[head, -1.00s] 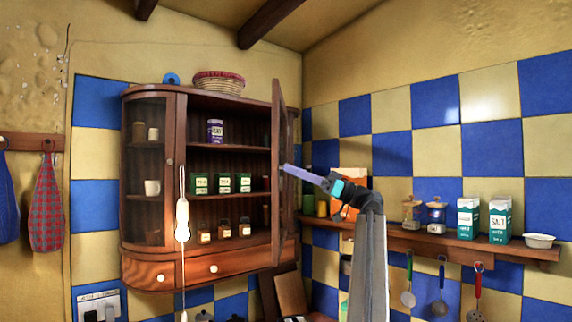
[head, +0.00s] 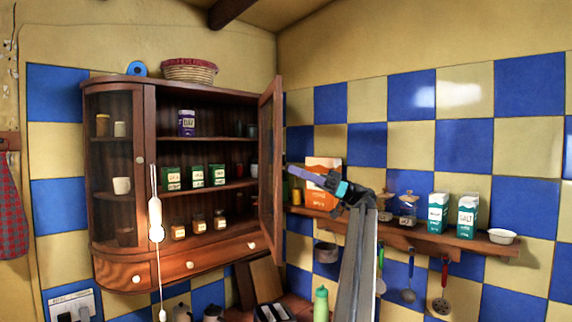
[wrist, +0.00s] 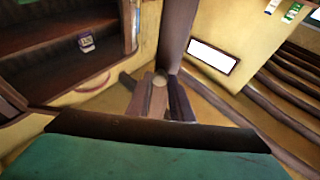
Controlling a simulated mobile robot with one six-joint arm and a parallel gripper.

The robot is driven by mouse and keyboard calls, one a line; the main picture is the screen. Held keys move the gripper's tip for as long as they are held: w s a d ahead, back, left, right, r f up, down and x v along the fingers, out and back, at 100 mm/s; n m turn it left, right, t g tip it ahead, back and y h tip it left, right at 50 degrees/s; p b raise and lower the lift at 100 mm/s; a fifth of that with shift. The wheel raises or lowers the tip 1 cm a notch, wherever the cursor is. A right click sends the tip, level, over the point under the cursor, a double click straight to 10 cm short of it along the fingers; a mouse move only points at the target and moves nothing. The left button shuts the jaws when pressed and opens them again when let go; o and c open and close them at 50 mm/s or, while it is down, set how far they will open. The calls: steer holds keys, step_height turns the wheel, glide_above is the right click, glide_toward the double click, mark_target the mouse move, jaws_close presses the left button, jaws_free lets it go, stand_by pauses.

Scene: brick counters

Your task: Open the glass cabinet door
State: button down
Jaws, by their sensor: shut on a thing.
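The wooden wall cabinet (head: 150,257) fills the left half of the head view. Its right glass door (head: 270,165) stands swung outward, seen nearly edge-on, with the shelves behind it exposed. The left curved glass side (head: 113,170) is closed. My gripper (head: 290,169) is at the door's free edge, at mid height, on its right side. In the wrist view, my gripper's fingers (wrist: 160,92) are shut around a small round knob (wrist: 159,81) on the door. In the head view the knob is hidden by the fingers.
Inside stand jars, green boxes and a purple tin (head: 186,123). A basket (head: 190,70) sits on top.

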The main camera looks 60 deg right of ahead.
steer(key=shift+s+d+p, duration=0.2)
steer(key=shift+p, duration=0.1)
stand_by(0.4)
steer(key=c, duration=1.6)
jaws_free()
